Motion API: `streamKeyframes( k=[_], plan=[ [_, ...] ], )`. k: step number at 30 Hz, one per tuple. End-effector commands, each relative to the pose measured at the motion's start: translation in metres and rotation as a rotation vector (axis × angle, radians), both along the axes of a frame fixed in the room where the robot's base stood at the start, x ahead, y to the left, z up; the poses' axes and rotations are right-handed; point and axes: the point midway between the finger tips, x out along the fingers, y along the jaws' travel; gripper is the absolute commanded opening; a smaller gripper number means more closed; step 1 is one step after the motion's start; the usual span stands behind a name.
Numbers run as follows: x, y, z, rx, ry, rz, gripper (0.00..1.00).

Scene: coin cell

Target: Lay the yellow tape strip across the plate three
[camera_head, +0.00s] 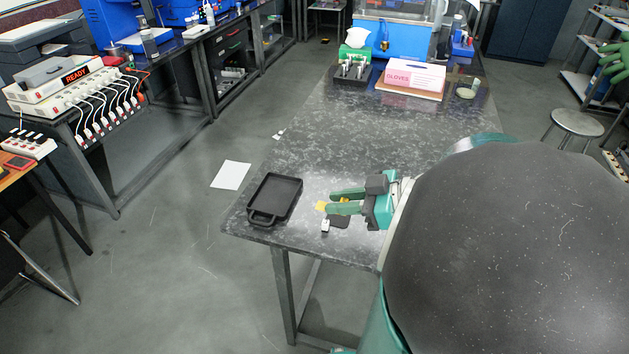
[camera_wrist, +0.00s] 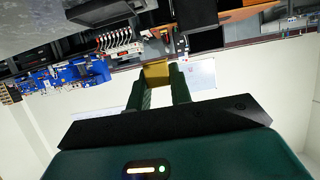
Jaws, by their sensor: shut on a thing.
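My gripper (camera_head: 331,201) has green fingers and is shut on the yellow tape strip (camera_head: 320,206), which sticks out beyond the fingertips. In the wrist view the strip (camera_wrist: 156,73) shows as a yellow piece between the fingertips. A small dark flat plate (camera_head: 340,222) with a pale tab (camera_head: 325,226) lies on the table just below the fingers in the head view, partly hidden by them. I cannot read a number on it, so I cannot tell whether it is plate three. The strip appears above the table, apart from the plate.
Further back are a dark holder (camera_head: 348,73), a gloves box (camera_head: 414,76) and a small jar (camera_head: 468,90). The table middle is clear.

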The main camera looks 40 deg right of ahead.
Motion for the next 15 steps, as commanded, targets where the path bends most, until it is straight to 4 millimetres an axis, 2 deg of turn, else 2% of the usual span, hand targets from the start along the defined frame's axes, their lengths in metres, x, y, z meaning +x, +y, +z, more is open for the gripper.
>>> streamKeyframes(
  k=[13, 15],
  plan=[
    [0.052, -0.061, -0.038, 0.003, 0.001, 0.003, 0.00],
    [0.057, -0.069, -0.049, 0.004, 0.002, 0.002, 0.00]
  ],
)
